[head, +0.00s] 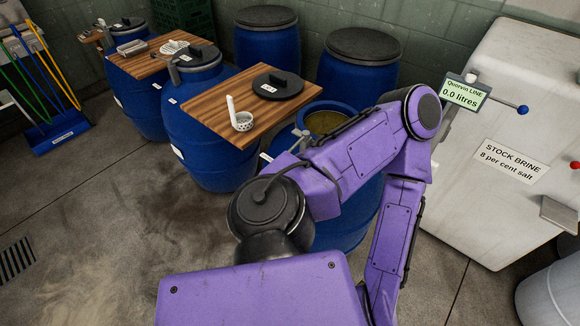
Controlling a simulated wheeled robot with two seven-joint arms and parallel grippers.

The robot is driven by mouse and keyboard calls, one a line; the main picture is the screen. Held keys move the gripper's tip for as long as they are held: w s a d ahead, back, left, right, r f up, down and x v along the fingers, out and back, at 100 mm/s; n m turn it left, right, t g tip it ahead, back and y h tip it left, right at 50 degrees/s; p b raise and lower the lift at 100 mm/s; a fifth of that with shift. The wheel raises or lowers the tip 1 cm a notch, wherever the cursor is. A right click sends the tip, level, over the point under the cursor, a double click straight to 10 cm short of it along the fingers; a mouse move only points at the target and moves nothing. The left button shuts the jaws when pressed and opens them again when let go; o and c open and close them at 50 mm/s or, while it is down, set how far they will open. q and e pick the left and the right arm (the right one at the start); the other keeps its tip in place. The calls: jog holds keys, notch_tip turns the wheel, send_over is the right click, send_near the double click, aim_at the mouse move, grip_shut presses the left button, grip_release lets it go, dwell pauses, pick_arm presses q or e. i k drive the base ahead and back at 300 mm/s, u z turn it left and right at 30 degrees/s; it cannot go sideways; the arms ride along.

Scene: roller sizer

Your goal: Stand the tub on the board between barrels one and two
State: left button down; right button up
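One board (215,118) lies across the blue barrel (195,125) and the open barrel (355,205), which holds a yellowish-brown content. On this board are a black lid (277,84) and a small white perforated cup with an upright handle (243,122). A second board (136,66) spans two barrels farther left, with a grey metal dish (132,48) and a white perforated piece on it. I cannot tell which thing is the tub, nor read the barrel numbers. My purple arm covers much of the open barrel. Neither gripper shows.
A white stock brine tank (500,190) with a litre display (466,94) reading 0.0 stands at the right. Two lidded barrels (357,70) stand by the wall. A blue dustpan (58,132) and broom handles are at the left.

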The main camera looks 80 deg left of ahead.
aim_at(214, 105)
jog(key=z, duration=1.3)
jog(key=k, duration=2.4)
jog(key=u, duration=1.95)
